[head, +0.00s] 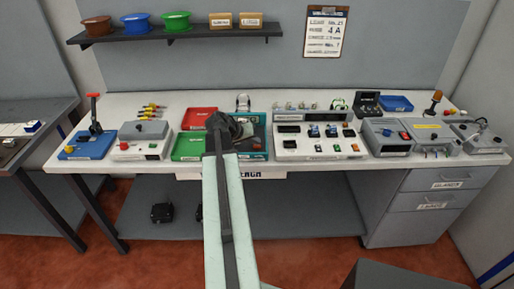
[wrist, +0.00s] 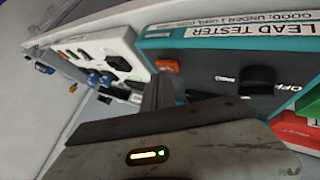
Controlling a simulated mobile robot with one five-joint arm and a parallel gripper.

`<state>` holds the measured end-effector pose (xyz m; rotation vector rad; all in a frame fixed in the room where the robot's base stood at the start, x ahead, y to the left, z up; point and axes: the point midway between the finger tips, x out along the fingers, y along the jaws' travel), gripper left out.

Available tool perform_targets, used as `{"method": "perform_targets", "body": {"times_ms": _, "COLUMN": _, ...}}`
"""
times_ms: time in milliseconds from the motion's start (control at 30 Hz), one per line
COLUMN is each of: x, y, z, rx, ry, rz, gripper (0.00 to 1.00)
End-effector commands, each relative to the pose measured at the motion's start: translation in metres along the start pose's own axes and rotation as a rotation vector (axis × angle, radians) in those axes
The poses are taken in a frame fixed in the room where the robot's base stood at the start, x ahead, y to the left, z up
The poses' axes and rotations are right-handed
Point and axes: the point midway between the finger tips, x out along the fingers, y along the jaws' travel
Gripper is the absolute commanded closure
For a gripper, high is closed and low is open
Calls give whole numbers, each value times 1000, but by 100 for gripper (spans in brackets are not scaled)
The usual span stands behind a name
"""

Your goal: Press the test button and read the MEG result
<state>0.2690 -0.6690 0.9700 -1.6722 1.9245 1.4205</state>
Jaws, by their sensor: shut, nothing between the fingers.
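The lead tester (wrist: 205,62) fills the middle and right of the wrist view, a teal case with a dark face and a "LEAD TESTER" label. In the head view the tester (head: 258,118) is partly hidden behind my arm. An orange button (wrist: 167,66) sits at the left edge of its face. A black knob (wrist: 258,80) stands to the right, with "OFF" printed beside it. My gripper (wrist: 160,82) is shut and empty, its tips close to the orange button; I cannot tell whether they touch. It also shows over the tester in the head view (head: 228,124). No result readout is legible.
A white panel (head: 318,142) with switches and sockets stands right of the tester. Red (head: 199,118) and green (head: 188,146) trays lie to its left. A grey instrument box (head: 387,137) is farther right. A shelf with spools (head: 136,22) and a clipboard (head: 325,32) are behind.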

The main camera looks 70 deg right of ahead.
Motion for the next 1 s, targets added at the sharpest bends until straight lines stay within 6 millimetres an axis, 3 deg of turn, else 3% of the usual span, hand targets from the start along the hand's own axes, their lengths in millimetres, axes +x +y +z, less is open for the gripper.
{"method": "perform_targets", "body": {"times_ms": 1000, "x": -1, "y": 1, "z": -1, "rx": 1, "ry": -1, "rz": 0, "gripper": 100}}
